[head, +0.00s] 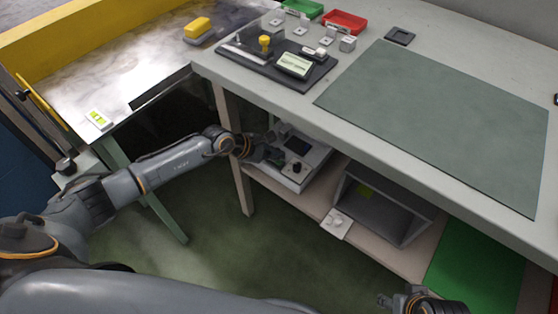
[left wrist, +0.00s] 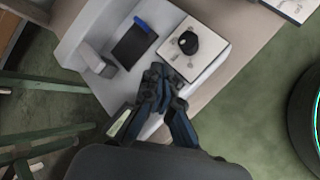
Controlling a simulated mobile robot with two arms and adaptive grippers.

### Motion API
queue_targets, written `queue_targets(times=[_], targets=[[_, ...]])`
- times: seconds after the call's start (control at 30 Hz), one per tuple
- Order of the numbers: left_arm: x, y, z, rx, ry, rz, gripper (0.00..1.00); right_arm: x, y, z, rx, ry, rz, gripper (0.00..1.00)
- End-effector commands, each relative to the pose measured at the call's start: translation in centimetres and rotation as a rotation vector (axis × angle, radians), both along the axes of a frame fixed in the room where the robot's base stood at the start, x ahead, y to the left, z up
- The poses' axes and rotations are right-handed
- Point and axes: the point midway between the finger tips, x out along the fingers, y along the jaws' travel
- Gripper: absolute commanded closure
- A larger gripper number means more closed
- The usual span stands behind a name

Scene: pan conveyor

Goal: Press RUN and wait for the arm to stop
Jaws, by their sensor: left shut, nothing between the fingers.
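A pale control box (head: 313,158) with a dark screen (head: 297,146) and a black knob (head: 296,168) stands on the low shelf under the bench. In the left wrist view its white panel (left wrist: 214,42) carries the black knob (left wrist: 188,42), with the dark screen (left wrist: 133,45) to the left. My left gripper (head: 274,155) is shut and empty at the box's front; in the left wrist view its fingertips (left wrist: 160,74) are just below the panel. Contact cannot be told. No RUN label is readable. My right gripper (head: 385,300) is partly in view at the bottom edge.
The bench top (head: 375,55) overhangs the shelf, and a bench leg (head: 232,150) stands beside my left forearm. A grey open-fronted box (head: 395,205) and a white card with a small knob (head: 335,224) are right of the control box. Open floor lies in front.

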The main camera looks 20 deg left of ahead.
Motion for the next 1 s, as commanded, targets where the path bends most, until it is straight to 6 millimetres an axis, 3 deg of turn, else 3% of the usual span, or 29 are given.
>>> queue_targets(times=[0.9,1.0], targets=[[0.00,0.01,-0.21,0.000,0.000,0.000,1.00,-0.14,-0.01,-0.15,-0.001,0.006,0.000,0.54],[0.00,0.01,-0.37,0.000,0.000,0.000,1.00,-0.14,0.02,0.50,0.001,-0.001,0.000,0.54]])
